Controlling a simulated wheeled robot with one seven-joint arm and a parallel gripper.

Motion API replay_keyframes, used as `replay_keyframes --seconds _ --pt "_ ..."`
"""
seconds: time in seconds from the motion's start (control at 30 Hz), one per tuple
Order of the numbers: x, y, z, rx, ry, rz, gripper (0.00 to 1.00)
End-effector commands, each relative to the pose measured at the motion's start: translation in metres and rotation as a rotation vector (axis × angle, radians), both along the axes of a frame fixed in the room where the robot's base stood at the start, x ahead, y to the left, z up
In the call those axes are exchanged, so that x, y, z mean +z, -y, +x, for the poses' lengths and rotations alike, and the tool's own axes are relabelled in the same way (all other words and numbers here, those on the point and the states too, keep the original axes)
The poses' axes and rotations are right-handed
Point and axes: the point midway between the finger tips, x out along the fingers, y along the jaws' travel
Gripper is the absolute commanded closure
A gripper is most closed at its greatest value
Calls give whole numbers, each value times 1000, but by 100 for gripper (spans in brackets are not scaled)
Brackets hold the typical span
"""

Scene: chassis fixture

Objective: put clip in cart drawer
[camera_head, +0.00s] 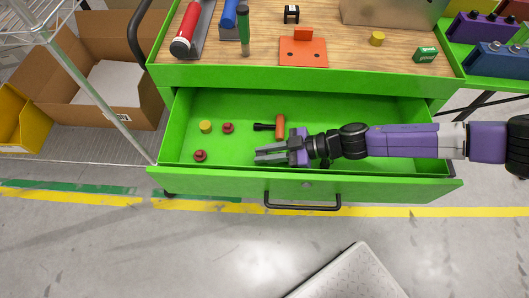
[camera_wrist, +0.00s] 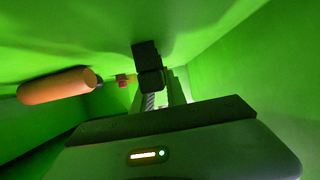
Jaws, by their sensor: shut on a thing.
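My gripper (camera_head: 264,155) is low inside the open green drawer (camera_head: 350,110), its grey fingers pointing left. In the wrist view a small black blocky thing (camera_wrist: 147,56), apparently the clip, sits at the fingertips, and the jaws are shut on it. Its full shape is unclear, and in the head view it cannot be made out between the fingers. In the wrist view the drawer floor (camera_wrist: 75,35) appears at the top of the picture, close to the clip; I cannot tell whether they touch.
An orange-handled tool (camera_head: 280,127) with a black part lies just behind my gripper. A yellow cylinder (camera_head: 205,126) and red knobs (camera_head: 228,128) lie at the drawer's left. The right back floor is clear. The wooden worktop (camera_head: 350,45) overhangs behind.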

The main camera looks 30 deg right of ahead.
Motion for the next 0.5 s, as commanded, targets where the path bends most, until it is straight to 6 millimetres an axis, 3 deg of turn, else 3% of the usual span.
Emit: replay_keyframes --seconds 0.03,0.07,0.13,0.5 --pt "-2 0 0 0 -1 1 100" --pt "-1 0 0 0 0 0 77" --pt "-1 0 0 0 0 0 63" --pt "1 0 0 0 0 0 61"
